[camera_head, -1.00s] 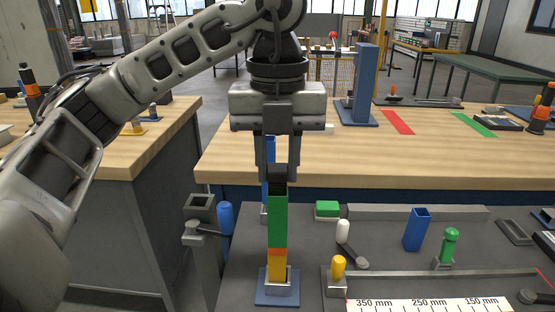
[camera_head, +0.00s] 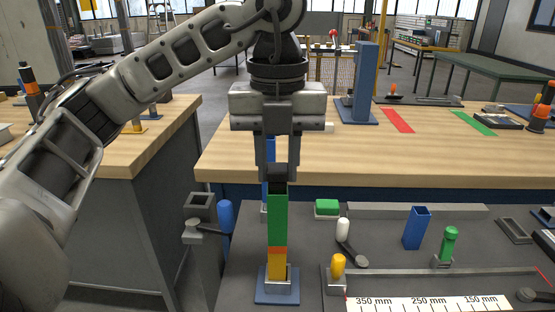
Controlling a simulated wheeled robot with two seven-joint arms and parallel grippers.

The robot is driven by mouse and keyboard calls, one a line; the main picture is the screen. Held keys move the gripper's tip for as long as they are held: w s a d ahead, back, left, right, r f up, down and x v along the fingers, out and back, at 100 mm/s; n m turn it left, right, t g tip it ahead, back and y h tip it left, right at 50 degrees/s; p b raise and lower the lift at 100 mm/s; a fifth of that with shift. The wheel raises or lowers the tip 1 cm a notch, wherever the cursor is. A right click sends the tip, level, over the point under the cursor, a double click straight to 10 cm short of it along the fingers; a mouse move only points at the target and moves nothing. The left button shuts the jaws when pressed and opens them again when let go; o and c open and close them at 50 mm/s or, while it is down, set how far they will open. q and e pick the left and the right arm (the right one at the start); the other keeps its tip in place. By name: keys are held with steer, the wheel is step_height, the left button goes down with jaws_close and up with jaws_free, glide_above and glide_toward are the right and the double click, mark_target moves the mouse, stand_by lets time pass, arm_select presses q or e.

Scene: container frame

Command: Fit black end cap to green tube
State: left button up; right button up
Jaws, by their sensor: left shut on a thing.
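The green tube (camera_head: 277,219) stands upright in a stack, with an orange band and a yellow section (camera_head: 277,265) below it. The stack sits in a metal socket on a blue base plate (camera_head: 277,299). The black end cap (camera_head: 278,181) is at the top of the green tube, in line with it and seemingly touching; how deep it sits is hidden. My left gripper (camera_head: 278,172) points straight down and is shut on the black end cap. My right gripper is not in view.
A blue post (camera_head: 269,165) stands close behind my left gripper. To the right are a green block (camera_head: 327,208), a white-tipped lever (camera_head: 343,231), a yellow-knobbed clamp (camera_head: 338,267), a blue open tube (camera_head: 416,228) and a green-handled part (camera_head: 449,244). A blue-handled clamp (camera_head: 226,218) is at left.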

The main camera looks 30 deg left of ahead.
arm_select(q)
steer(key=shift+f+b, duration=0.5)
steer(key=shift+f, duration=0.2)
steer(key=o, duration=1.6)
